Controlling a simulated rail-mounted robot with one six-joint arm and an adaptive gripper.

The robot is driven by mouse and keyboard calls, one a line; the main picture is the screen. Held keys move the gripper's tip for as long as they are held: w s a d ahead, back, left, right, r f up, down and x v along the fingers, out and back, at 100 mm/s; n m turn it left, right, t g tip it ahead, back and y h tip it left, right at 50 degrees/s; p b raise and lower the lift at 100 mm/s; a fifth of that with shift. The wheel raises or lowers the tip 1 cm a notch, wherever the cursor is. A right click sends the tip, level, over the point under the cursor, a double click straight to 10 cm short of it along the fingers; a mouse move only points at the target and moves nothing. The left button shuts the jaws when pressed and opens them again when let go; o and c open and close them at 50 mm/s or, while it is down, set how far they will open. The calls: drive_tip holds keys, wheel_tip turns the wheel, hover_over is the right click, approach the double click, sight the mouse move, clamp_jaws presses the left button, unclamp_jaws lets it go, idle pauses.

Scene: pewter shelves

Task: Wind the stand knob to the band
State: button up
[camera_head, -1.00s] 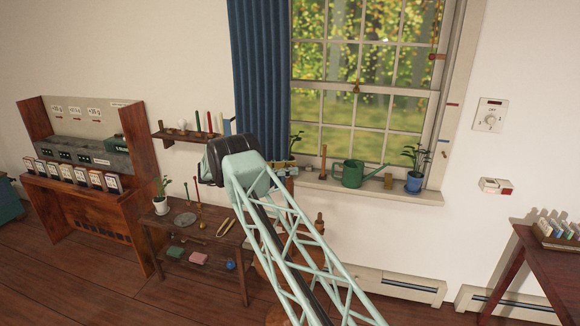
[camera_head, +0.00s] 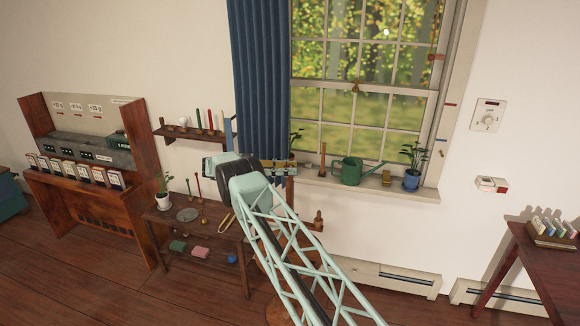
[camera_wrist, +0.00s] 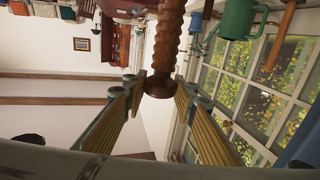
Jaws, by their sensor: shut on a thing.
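In the wrist view, a dark wooden post with a spiral thread (camera_wrist: 168,38) comes down from the top edge and ends in a rounded knob (camera_wrist: 158,86). My gripper (camera_wrist: 155,87) has its two yellow-padded fingers on either side of this knob, shut on it at the fingertips. In the head view, my arm's end is in front of the window's left side, and its own links hide the knob and much of the fingers. I cannot make out the band in either view.
The sill (camera_head: 340,186) holds a green watering can (camera_head: 351,171) and a plant in a blue pot (camera_head: 412,179). A low wooden table (camera_head: 185,229) with a potted plant (camera_head: 163,190) stands to the left. A wall shelf (camera_head: 190,133) and blue curtain (camera_head: 262,80) are behind my arm.

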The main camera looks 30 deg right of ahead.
idle(0.7)
drive_tip(key=o, duration=0.9)
drive_tip(key=shift+a, duration=0.1)
drive_tip(key=shift+r, duration=0.15)
drive_tip(key=shift+r, duration=4.85)
